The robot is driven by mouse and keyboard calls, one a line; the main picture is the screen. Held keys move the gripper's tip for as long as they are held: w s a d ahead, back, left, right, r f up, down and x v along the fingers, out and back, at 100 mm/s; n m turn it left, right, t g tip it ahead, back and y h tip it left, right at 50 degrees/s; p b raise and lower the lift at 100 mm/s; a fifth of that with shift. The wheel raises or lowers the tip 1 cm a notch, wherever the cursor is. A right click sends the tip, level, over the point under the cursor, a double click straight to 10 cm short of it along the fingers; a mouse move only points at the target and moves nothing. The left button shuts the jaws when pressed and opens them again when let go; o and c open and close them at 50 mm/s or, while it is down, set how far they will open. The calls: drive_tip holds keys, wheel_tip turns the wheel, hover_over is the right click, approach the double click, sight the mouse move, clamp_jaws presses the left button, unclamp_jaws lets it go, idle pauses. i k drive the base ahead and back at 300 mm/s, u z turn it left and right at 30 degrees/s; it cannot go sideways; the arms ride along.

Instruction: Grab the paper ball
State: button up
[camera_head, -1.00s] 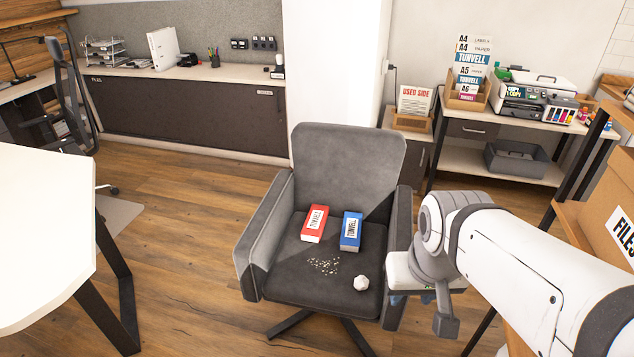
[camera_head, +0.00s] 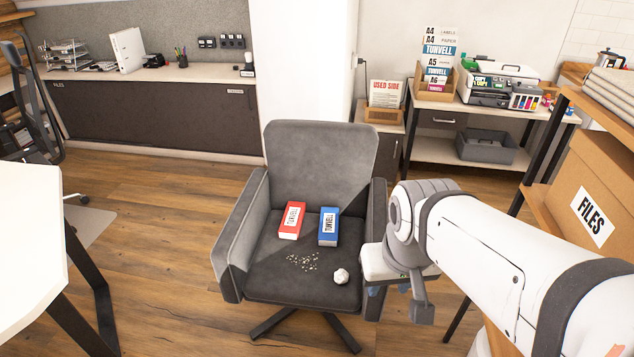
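The paper ball (camera_head: 341,276) is a small white crumpled ball on the front right of the grey office chair's seat (camera_head: 275,283). My gripper (camera_head: 398,284) hangs at the chair's right armrest, to the right of the paper ball and apart from it. One grey finger points down. The other finger is not clearly seen, so I cannot tell how wide the gripper is.
A red box (camera_head: 291,221) and a blue box (camera_head: 328,227) lie on the seat, with pale crumbs (camera_head: 303,262) in front. The right armrest (camera_head: 376,225) stands beside my gripper. A white table (camera_head: 28,235) is at left, and a FILES box (camera_head: 590,205) at right.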

sight(342, 275)
drive_tip(key=k, duration=0.6)
drive_tip(key=u, duration=0.45)
drive_tip(key=i, duration=1.65)
drive_tip(key=z, duration=0.4)
